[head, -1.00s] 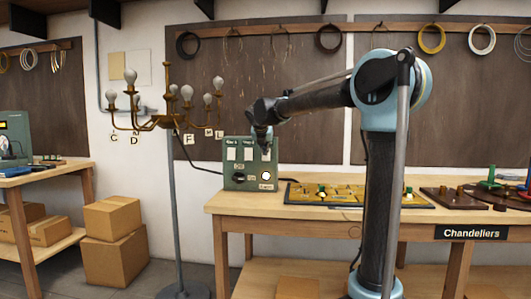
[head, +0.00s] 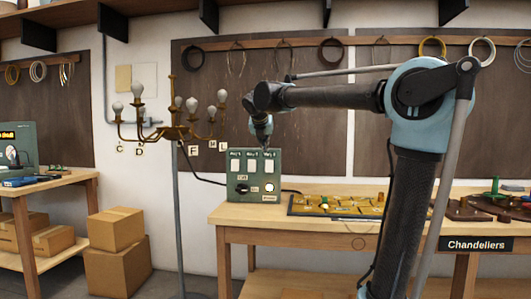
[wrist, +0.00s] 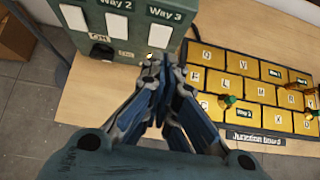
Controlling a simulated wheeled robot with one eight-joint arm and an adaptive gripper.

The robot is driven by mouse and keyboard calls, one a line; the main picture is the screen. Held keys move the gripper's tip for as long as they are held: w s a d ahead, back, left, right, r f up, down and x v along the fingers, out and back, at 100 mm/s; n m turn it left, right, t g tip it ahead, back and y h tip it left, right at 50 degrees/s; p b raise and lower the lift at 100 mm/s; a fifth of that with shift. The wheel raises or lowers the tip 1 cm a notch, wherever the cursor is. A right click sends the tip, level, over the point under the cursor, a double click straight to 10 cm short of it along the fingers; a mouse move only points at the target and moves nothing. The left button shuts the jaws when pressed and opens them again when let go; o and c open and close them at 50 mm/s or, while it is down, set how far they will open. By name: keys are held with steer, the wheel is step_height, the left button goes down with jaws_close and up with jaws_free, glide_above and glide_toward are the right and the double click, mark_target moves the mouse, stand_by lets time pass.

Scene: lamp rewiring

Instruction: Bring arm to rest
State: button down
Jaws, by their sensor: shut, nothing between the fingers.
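My gripper (wrist: 162,75) is shut and empty in the wrist view, its blue fingers together in front of the green switch box. In the head view my gripper (head: 264,143) points down just above the top of that box. The green switch box (head: 240,200) stands on the workbench (head: 225,212) with three white switch plates, a dark knob and a lit round lamp. It also shows in the wrist view (wrist: 113,50), partly hidden by the fingers. The yellow junction board (wrist: 250,67), with lettered squares and some green and brass pegs, lies to the right of the box.
A brass chandelier (head: 180,130) with several bulbs and letter tags hangs on a stand left of the bench. Cardboard boxes (head: 116,228) are stacked on the floor at left. Dark wooden bases (head: 470,208) lie at the bench's right. The space above the junction board looks clear.

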stand_by(0.3)
steer(key=s+d+f+m+g+h, duration=0.1)
steer(key=s+d+f+m+g, duration=0.1)
steer(key=s+d+f+m, duration=0.8)
steer(key=s+d+f+m+g, duration=0.2)
steer(key=s+d+f+m, duration=0.45)
steer(key=d+f, duration=0.4)
steer(key=s+d+f+m+g, duration=0.1)
steer(key=s+d+f+m, duration=0.3)
steer(key=s+f+m, duration=0.5)
steer(key=s+d+f+m+g+y, duration=0.1)
steer(key=s+d+f+m, duration=0.3)
steer(key=s+f+m, duration=0.5)
steer(key=s+f+g, duration=0.1)
steer(key=s+f, duration=0.2)
steer(key=f, duration=0.1)
steer(key=shift+s+g+y, duration=0.3)
steer(key=shift+s, duration=0.1)
steer(key=shift+m, duration=0.25)
steer(key=shift+w+f, duration=0.25)
steer(key=shift+w, duration=0.25)
